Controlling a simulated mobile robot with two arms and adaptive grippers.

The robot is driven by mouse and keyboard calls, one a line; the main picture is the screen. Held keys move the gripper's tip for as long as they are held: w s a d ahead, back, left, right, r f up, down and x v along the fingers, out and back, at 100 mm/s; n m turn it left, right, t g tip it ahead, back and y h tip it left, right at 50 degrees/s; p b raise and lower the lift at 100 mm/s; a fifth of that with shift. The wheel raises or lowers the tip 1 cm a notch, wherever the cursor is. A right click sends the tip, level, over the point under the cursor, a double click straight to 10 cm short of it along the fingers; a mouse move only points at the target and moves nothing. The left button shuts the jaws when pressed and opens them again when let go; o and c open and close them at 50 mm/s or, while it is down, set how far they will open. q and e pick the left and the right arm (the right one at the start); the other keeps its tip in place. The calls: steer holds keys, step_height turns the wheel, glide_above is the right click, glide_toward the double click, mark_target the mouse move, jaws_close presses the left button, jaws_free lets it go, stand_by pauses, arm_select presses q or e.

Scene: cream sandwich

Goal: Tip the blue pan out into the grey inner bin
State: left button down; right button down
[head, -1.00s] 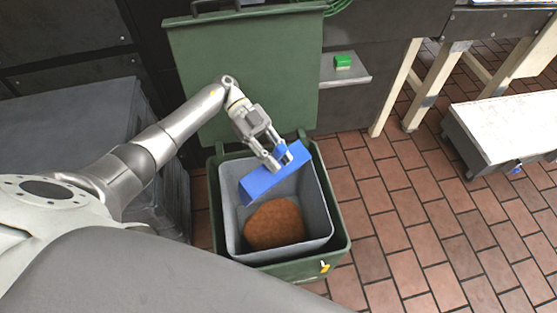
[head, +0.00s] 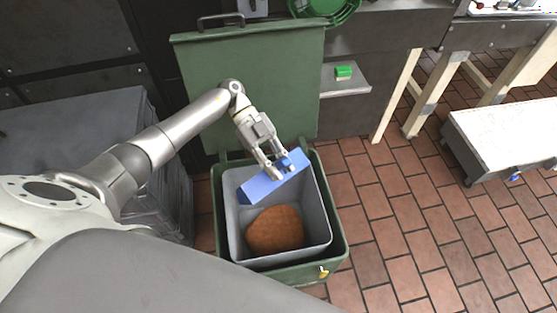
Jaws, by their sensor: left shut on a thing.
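The blue pan (head: 262,189) is tilted on its side over the far part of the grey inner bin (head: 237,236). My left gripper (head: 282,171) is shut on the pan's upper edge. The grey inner bin sits inside a green outer bin (head: 341,235) with its lid (head: 250,90) standing open behind. A brown heap (head: 275,229) lies in the bottom of the grey bin. The pan's inside is turned away, so I cannot tell whether anything is in it. My right gripper does not show.
A small shelf (head: 347,84) with a green block (head: 344,73) is behind the bin. A white-topped low platform (head: 510,135) stands at the right. A dark grey cabinet (head: 75,130) is at the left. The brick floor (head: 410,220) right of the bin is clear.

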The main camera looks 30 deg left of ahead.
arm_select(q)
step_height(320, 180, up, 4)
steer(key=t+y+p, duration=0.1)
steer(key=y+p, duration=0.2)
steer(key=p, duration=0.3)
steer(key=t+y+p, duration=0.1)
steer(key=y+p, duration=0.1)
steer(key=p, duration=0.5)
steer(key=shift+f+t+y, duration=0.1)
steer(key=shift+t+y, duration=0.3)
steer(key=shift+d+y+p, duration=0.1)
steer(key=shift+y+p, duration=0.2)
steer(key=shift+y, duration=0.1)
steer(key=shift+t+y, duration=0.4)
steer(key=shift+y, duration=0.1)
steer(key=shift+r+t+y, duration=0.35)
steer(key=shift+y, duration=0.4)
steer(key=shift+r+t+y, duration=0.3)
steer(key=shift+t+y, duration=0.05)
steer(key=shift+y, duration=0.4)
